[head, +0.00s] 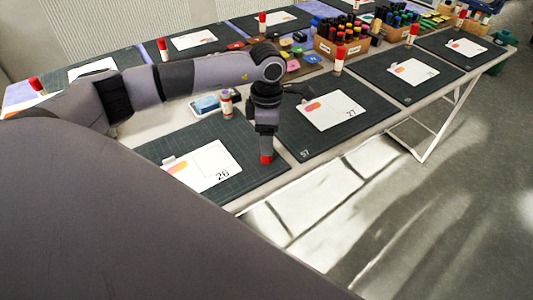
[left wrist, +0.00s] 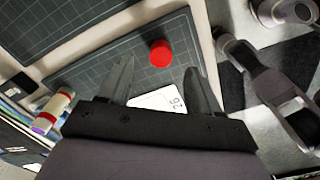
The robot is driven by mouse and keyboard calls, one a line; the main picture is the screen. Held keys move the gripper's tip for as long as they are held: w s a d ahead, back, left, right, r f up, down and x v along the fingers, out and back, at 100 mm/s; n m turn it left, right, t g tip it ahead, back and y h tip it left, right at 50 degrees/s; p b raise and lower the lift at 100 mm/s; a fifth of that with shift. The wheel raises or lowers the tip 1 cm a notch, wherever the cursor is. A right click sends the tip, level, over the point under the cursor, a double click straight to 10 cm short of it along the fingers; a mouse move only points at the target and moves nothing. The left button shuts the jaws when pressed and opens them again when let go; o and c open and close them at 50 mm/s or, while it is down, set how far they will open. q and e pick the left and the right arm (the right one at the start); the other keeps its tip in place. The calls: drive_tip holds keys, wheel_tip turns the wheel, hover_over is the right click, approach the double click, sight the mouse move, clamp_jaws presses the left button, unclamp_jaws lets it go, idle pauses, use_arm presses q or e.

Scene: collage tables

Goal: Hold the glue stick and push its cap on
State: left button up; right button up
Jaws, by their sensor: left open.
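A red cap (head: 266,159) is on the dark cutting mat at the near table edge, beside the card marked 26. In the left wrist view the round red cap (left wrist: 160,53) lies between the fingertips, with a gap on both sides. My left gripper (head: 266,146) points down over the cap. Its two fingers (left wrist: 159,64) are apart and hold nothing. A white glue stick (head: 226,105) with red bands stands behind the mat. It also shows at the left of the left wrist view (left wrist: 54,110), with a purple end. My right gripper is not seen.
A blue and white box (head: 206,104) is beside the glue stick. The card (head: 208,166) lies on the mat. Other mats, cards and red-capped sticks (head: 339,60) fill the tables, with a wooden marker holder (head: 330,48) behind. Floor lies beyond the table edge.

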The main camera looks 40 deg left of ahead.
use_arm(q)
drive_tip(key=shift+s+f+p, duration=0.1)
drive_tip(key=shift+f+p, duration=0.35)
drive_tip(key=shift+f, duration=2.15)
drive_tip(key=shift+a, duration=0.1)
drive_tip(key=shift+c, duration=0.4)
drive_tip(key=c, duration=1)
